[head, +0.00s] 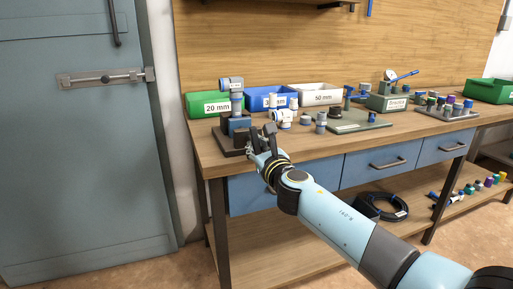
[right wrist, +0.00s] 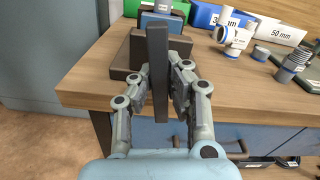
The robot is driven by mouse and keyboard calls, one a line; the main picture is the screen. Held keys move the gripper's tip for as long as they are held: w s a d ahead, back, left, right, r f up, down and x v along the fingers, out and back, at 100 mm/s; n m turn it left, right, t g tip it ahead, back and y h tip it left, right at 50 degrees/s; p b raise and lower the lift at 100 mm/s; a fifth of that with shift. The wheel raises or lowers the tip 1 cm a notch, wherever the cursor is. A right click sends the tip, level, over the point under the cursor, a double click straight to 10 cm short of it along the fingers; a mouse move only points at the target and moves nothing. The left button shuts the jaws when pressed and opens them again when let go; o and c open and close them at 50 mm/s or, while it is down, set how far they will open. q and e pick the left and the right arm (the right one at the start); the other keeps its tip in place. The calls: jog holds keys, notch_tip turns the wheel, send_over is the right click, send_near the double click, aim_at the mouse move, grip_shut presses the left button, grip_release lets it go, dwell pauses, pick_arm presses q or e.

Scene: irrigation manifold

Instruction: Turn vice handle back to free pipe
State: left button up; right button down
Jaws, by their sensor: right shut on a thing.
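A grey pipe (head: 236,103) stands upright in the vice with a tee-like fitting on top. My right gripper (head: 262,140) is in front of the vice at the bench's front edge. Its fingers are shut on the dark bar of the vice handle (right wrist: 158,78), which stands upright between them in the right wrist view. My left gripper is not in view.
Green (head: 205,105), blue (head: 262,98) and white (head: 325,94) bins line the back of the bench. White and blue fittings (head: 284,117) stand close right of the vice. A green-grey plate (head: 355,124) with parts lies farther right. Open floor lies left of the bench.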

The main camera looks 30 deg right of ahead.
jog(key=shift+f, duration=0.1)
jog(key=shift+n+p, duration=0.45)
jog(key=shift+n, duration=1.55)
jog(key=shift+n+p, duration=0.65)
jog(key=shift+n, duration=1.35)
